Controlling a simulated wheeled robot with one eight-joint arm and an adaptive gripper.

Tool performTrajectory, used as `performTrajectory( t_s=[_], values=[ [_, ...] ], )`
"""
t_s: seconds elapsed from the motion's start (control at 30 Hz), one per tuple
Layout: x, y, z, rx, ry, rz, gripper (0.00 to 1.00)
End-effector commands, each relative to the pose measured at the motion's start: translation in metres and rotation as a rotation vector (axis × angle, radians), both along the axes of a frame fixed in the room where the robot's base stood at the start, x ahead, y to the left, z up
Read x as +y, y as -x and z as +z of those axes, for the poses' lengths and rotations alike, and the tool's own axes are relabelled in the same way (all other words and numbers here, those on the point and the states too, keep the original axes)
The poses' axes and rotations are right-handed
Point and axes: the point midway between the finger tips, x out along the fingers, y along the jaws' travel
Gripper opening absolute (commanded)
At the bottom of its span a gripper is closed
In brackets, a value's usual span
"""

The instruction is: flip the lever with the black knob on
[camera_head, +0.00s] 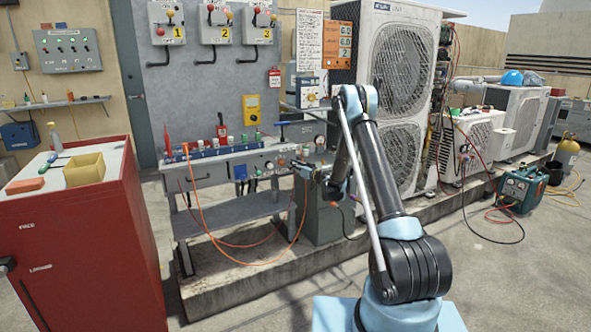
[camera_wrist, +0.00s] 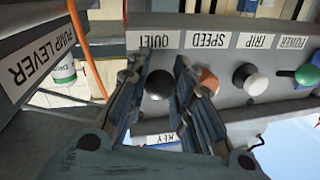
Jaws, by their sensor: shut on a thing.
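The black knob (camera_wrist: 160,84) sits on the grey control panel below the QUIET label (camera_wrist: 155,40) in the wrist view, where the lettering is upside down. My gripper (camera_wrist: 160,66) has one finger on each side of this knob and is shut on it. Whether its lever is up or down is hard to tell. In the camera_head view my gripper (camera_head: 299,167) is at the front of the bench panel (camera_head: 262,163), and the knob itself is too small to make out there.
An orange knob (camera_wrist: 208,80) is close beside my right finger. A white knob (camera_wrist: 257,84) and a green knob (camera_wrist: 306,74) are further right. A PUMP LEVER label (camera_wrist: 42,62) is at left. An orange hose (camera_head: 196,215) hangs before the bench; a red cabinet (camera_head: 85,240) stands left.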

Motion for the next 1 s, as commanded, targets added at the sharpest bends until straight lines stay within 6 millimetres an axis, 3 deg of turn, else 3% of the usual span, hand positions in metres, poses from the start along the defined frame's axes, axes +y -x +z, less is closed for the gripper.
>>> performTrajectory(
  t_s=[0.37,1.0],
  values=[
    [-0.003,-0.001,0.005,0.079,0.056,-0.008,0.0],
    [-0.004,-0.001,0.026,0.442,0.302,-0.008,0.0]
  ],
)
